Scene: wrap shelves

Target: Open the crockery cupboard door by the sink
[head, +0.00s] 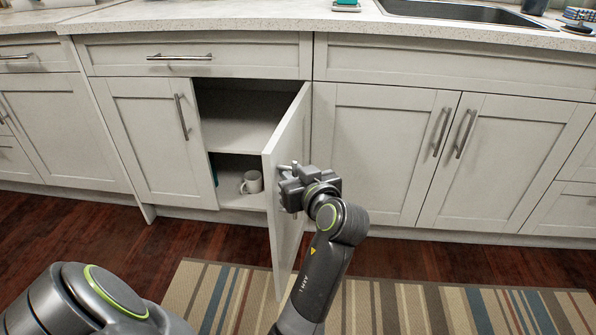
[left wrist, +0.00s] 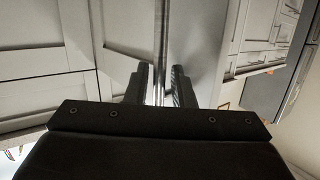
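The crockery cupboard door (head: 285,180) is a pale panelled door left of the sink. It stands swung well out from the cabinet, and the cupboard interior (head: 238,118) shows beside it. My left gripper (head: 290,178) is at the outer face of this door, at its handle. In the left wrist view the metal bar handle (left wrist: 160,50) runs between the two dark fingers of my left gripper (left wrist: 160,84), which are close on either side of it. The gripper hides most of the handle in the head view. My right gripper is not in view.
A white mug (head: 251,182) stands on the lower shelf inside the cupboard. The left-hand neighbouring door (head: 150,140) is shut, as are the doors under the sink (head: 460,10). A striped rug (head: 420,305) lies on the wooden floor in front.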

